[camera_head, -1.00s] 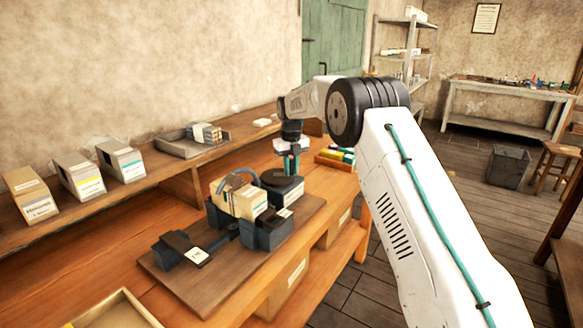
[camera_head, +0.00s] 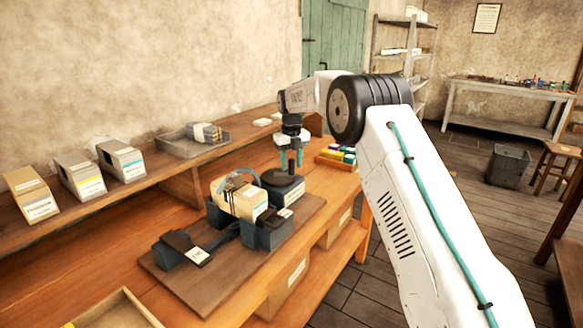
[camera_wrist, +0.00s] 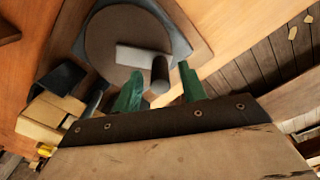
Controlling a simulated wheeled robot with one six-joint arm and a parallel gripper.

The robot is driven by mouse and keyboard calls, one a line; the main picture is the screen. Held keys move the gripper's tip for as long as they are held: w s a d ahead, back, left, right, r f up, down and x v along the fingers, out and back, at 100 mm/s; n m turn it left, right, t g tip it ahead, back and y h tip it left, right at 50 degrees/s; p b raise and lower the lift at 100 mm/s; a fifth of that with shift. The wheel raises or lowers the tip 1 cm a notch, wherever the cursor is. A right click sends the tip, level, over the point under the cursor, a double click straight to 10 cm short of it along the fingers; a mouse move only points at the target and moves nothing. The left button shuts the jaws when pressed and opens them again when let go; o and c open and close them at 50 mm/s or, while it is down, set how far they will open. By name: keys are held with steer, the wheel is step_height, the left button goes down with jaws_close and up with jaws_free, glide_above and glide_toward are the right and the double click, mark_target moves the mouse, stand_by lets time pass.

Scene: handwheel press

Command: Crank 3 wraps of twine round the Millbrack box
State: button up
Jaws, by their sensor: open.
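A cream box (camera_head: 236,200) sits in the dark press on a wooden board, with a grey curved band over it. Its label is too small to read, and I cannot make out wraps of twine clearly. A round dark crank disc (camera_head: 283,180) stands behind and right of the box. In the wrist view the disc (camera_wrist: 105,40) carries a pale bar and an upright dark handle (camera_wrist: 160,75). My gripper (camera_head: 291,160) is open and empty above the disc. In the wrist view its green fingertips (camera_wrist: 160,84) are spread, with the handle showing between them; no contact is visible.
Several labelled boxes (camera_head: 78,176) and a grey tray (camera_head: 190,145) stand on the raised shelf at left. A tray of coloured items (camera_head: 340,156) lies just beyond the disc. An empty wooden tray (camera_head: 112,312) is at the near edge.

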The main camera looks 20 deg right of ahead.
step_height(320, 180, up, 6)
steer(key=shift+f, duration=0.1)
stand_by(0.4)
